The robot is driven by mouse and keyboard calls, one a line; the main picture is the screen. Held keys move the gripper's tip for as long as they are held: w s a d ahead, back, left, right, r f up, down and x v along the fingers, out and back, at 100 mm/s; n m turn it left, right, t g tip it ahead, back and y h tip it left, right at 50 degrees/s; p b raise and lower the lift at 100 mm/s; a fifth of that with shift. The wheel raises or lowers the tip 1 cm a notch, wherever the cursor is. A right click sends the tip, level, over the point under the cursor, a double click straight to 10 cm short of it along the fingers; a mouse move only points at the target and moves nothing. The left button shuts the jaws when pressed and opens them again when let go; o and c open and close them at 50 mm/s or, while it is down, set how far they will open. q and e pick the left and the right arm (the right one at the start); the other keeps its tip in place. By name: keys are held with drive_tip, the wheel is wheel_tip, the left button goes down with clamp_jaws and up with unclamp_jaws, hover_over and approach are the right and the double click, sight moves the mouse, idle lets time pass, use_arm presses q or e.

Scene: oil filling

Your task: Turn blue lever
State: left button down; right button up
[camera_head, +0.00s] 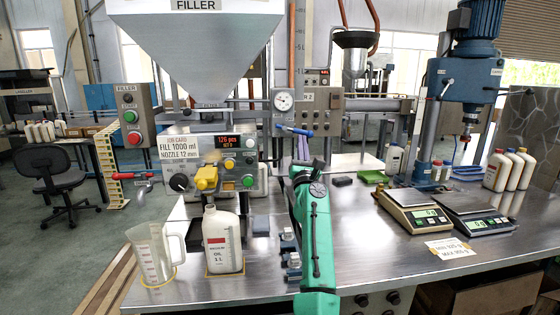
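The blue lever (297,130) sticks out to the right below the round gauge on the filling machine. It lies nearly level, its right end slightly lower.
A white oil bottle (222,240) stands under the yellow nozzle (207,178), beside a clear measuring jug (153,256). A red-handled valve (143,177) is at the left. Two scales (411,208) stand at the right. The metal table (370,265) has free room right of my arm.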

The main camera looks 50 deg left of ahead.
use_arm(q)
drive_tip(key=n, duration=0.1)
drive_tip(key=n+g+y+b, duration=0.1)
drive_tip(key=n, duration=0.1)
drive_tip(key=r+n+g+y+b, duration=0.1)
drive_tip(key=shift+w+d, duration=0.2)
drive_tip(key=shift+w, duration=0.1)
drive_tip(key=shift+n+g, duration=0.3)
